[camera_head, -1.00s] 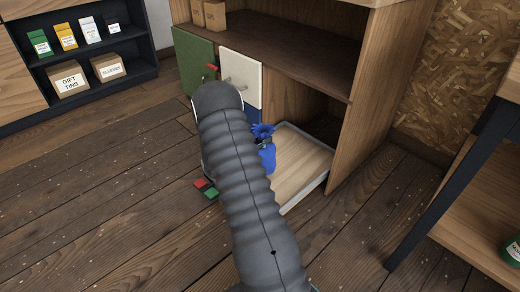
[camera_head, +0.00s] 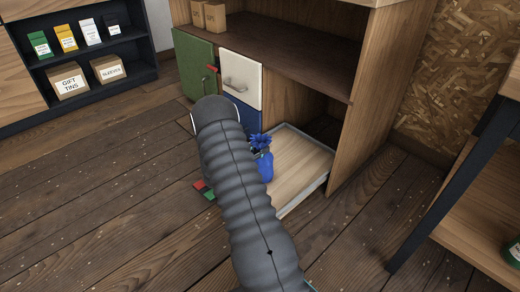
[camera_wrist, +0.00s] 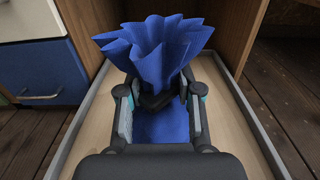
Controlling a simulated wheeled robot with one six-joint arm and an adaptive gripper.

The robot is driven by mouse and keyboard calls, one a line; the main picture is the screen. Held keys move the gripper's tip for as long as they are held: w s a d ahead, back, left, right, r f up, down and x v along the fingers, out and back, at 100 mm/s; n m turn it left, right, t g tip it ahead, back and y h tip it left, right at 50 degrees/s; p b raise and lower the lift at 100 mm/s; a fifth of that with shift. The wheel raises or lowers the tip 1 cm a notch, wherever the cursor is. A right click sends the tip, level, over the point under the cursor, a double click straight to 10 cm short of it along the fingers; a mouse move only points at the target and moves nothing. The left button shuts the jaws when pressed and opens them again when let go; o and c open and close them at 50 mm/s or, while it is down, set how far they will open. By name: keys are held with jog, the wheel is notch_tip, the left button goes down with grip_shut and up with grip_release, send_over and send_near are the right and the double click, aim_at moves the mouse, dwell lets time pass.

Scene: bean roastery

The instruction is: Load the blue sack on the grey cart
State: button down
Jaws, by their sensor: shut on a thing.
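The blue sack (camera_head: 265,169) has a ruffled top and hangs over the wooden deck of the grey-rimmed cart (camera_head: 302,163). My gripper (camera_wrist: 160,100) is shut on the sack's gathered neck, with the ruffle (camera_wrist: 155,50) standing beyond the fingers and blue cloth below them. In the wrist view the sack is upright between the cart's two side rims (camera_wrist: 240,105). My arm hides part of the sack and the cart's left side in the head view. I cannot tell whether the sack's base touches the deck.
The cart sits partly under a wooden counter (camera_head: 358,130), beside its side panel. White (camera_head: 240,80) and blue (camera_wrist: 45,72) drawer fronts and a green door (camera_head: 193,65) are to the left. Red and green blocks (camera_head: 203,188) lie on the floor.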

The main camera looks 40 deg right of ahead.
jog(key=c, duration=0.8)
grip_release()
jog(key=shift+o, duration=0.2)
jog(key=shift+r, duration=0.15)
jog(key=a, duration=1.1)
jog(key=s+a+r+m+g+y, duration=0.25)
jog(key=s+r+m+y, duration=0.2)
jog(key=s+r, duration=0.35)
jog(key=s+a+r+m+g+y, duration=0.2)
jog(key=s+a+r+m+y, duration=0.15)
jog(key=s+r+m, duration=0.55)
jog(key=s+a+r+m+t+y, duration=0.2)
jog(key=s+a+r+t+y, duration=0.2)
jog(key=a, duration=0.6)
jog(key=s+a+r+m+t+y, duration=0.3)
jog(key=s+a+r+t+y, duration=0.2)
jog(key=s+a, duration=0.4)
notch_tip(320, 180, up, 3)
jog(key=shift+a+f+y+p, duration=0.1)
jog(key=shift+a+y+p, duration=0.35)
jog(key=shift+y, duration=0.05)
jog(key=shift+s, duration=0.1)
